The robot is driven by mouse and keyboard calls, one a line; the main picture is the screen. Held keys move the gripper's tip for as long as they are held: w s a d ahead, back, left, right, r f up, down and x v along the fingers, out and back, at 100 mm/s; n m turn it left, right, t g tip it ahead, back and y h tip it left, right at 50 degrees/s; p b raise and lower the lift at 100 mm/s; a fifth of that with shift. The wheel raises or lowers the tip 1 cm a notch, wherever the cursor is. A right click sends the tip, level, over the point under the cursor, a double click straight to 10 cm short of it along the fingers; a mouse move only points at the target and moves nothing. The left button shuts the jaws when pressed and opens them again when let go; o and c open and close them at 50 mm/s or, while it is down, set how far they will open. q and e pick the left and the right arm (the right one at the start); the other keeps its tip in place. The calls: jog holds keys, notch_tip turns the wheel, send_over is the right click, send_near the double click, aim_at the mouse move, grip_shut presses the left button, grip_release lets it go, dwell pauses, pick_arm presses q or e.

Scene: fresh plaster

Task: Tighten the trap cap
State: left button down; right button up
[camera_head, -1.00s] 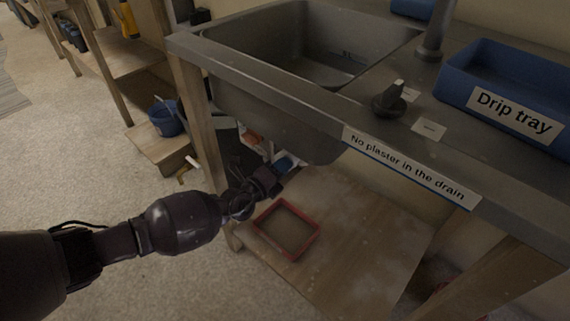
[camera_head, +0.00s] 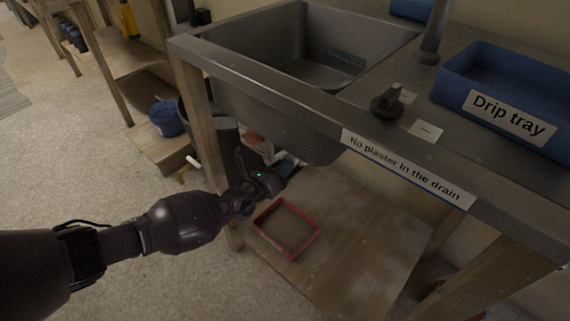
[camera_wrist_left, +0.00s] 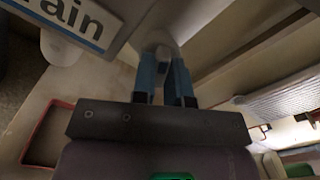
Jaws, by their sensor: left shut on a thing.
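My left gripper (camera_head: 286,168) reaches under the sink (camera_head: 300,55), close below its basin. In the left wrist view the blue fingers of the gripper (camera_wrist_left: 166,78) are closed on a pale grey rounded piece (camera_wrist_left: 158,38), which looks like the trap cap. The fingers hide most of the cap's sides, and its threads cannot be seen. In the head view the cap is hidden by the gripper and the basin. My right gripper is not in view.
A red-rimmed tray (camera_head: 273,243) lies on the wooden shelf (camera_head: 365,250) below the gripper. A wooden leg (camera_head: 199,125) stands left of the gripper. A blue drip tray (camera_head: 455,92) sits on the counter. A blue bucket (camera_head: 166,118) stands at the left.

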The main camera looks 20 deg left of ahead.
pick_arm(q)
jog(key=m+p, duration=0.1)
jog(key=m, duration=0.5)
jog(key=shift+a, duration=0.1)
jog(key=c, duration=1.1)
grip_release()
jog(key=shift+s, duration=0.15)
